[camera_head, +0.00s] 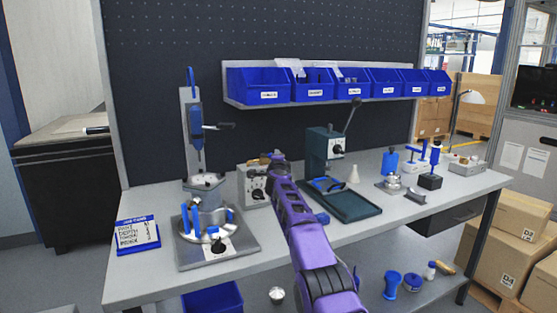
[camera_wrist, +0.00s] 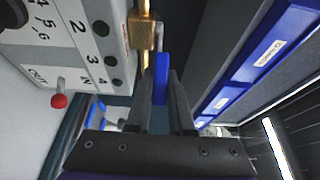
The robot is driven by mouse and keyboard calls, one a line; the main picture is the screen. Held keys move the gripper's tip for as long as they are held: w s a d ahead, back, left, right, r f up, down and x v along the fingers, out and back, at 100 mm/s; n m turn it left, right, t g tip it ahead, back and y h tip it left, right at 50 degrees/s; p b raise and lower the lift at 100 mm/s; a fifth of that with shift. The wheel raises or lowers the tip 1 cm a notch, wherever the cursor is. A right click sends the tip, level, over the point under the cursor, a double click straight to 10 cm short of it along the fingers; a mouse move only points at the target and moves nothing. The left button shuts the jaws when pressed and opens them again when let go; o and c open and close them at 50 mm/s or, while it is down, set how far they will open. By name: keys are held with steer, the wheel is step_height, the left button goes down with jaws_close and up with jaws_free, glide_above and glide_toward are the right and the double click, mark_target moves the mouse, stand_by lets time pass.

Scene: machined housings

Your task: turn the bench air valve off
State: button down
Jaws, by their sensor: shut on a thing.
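The bench air valve is a brass fitting (camera_wrist: 143,32) with a blue lever (camera_wrist: 162,66), beside a light grey control box (camera_wrist: 72,35) in the wrist view. In the head view the brass part (camera_head: 264,159) shows small on top of that box (camera_head: 252,187). My gripper (camera_wrist: 160,82) is shut on the blue lever, with one dark finger on each side of it. In the head view my purple arm reaches up to the valve, and my gripper and the lever are largely hidden behind it. Whether the valve is on or off I cannot tell.
A red-tipped toggle (camera_wrist: 59,101) sticks out of the box's face. Blue bins (camera_head: 258,84) stand on a shelf above the bench. A press with a blue handle (camera_head: 196,130) is left of the box, and a green press (camera_head: 325,150) is to its right.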

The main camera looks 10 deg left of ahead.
steer(key=shift+s+a+f, duration=0.2)
steer(key=shift+a+f, duration=0.05)
steer(key=shift+a, duration=0.25)
steer(key=c, duration=0.9)
jaws_free()
steer(key=shift+a, duration=0.2)
steer(key=shift+o, duration=0.5)
steer(key=shift+d+r, duration=0.1)
steer(key=shift+w+d, duration=0.1)
steer(key=shift+d, duration=0.05)
steer(key=shift+r, duration=0.1)
steer(key=shift+d, duration=0.15)
